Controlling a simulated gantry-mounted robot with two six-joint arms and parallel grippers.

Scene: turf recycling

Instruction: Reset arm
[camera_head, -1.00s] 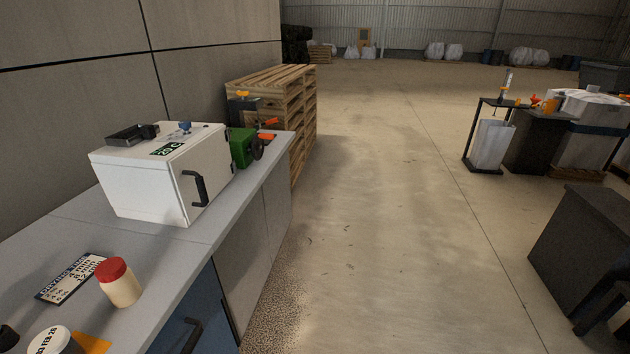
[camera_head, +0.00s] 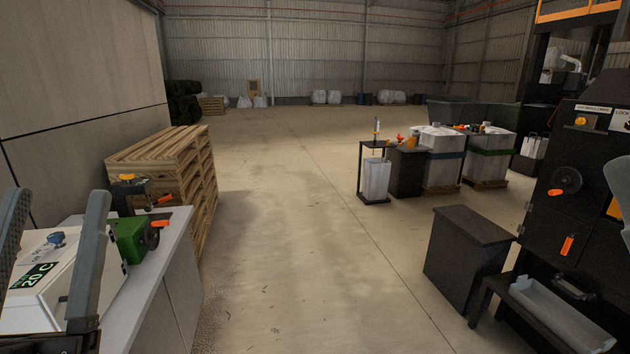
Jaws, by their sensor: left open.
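My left gripper (camera_head: 56,198) is at the lower left, with its two grey fingers spread wide apart and nothing held between them. It shows in front of the white box (camera_head: 40,300) with the "20 C" label, which sits on the bench (camera_head: 150,290); I cannot tell how far apart they are. A grey piece at the right edge, cut off by the frame, looks like a finger of my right gripper (camera_head: 618,180). Its opening is hidden.
A green device (camera_head: 130,240) stands on the bench, with stacked pallets (camera_head: 165,180) behind. A dark machine (camera_head: 570,190), a grey tray (camera_head: 560,320) and a dark cabinet (camera_head: 465,255) are at the right. The middle floor is clear.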

